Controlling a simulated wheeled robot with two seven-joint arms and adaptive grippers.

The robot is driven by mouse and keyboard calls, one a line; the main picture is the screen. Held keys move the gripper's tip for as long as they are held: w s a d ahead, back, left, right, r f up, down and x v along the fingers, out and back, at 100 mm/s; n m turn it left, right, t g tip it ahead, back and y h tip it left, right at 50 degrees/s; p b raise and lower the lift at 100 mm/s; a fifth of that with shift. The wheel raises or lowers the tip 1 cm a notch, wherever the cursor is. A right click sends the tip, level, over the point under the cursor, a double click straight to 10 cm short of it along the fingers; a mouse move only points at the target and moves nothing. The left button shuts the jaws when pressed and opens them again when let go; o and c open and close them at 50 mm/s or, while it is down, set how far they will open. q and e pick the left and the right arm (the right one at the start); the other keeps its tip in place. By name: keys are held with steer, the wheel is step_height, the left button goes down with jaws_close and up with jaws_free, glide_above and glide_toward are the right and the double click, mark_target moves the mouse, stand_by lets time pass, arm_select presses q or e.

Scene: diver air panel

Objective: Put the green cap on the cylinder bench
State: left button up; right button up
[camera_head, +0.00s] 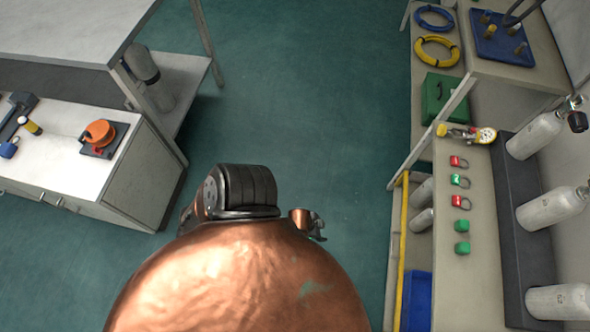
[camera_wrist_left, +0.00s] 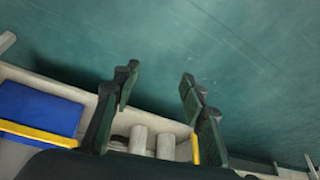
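Two small green caps (camera_head: 462,225) (camera_head: 462,248) stand one behind the other on the light cylinder bench (camera_head: 475,290) at the right. I cannot tell which one the task means. In the left wrist view, my left gripper (camera_wrist_left: 158,76) has its two dark fingers apart with nothing between them. Beyond them are floor and a low shelf with white cylinders (camera_wrist_left: 139,139). No green cap shows in that view. In the head view, my copper-coloured body parts fill the lower middle, and the left fingers cannot be made out. My right gripper is not in view.
A white counter (camera_head: 60,150) is left; open floor lies between.

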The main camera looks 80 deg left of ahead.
arm_select(q)
steer(key=s+d+f+g, duration=0.1)
steer(key=s+f+g, duration=0.1)
steer(key=s, duration=0.7)
steer(key=s+f+g, duration=0.3)
steer(key=s+f, duration=0.1)
steer(key=s, duration=0.5)
steer(key=shift+d+f, duration=0.3)
steer(key=shift+d, duration=0.1)
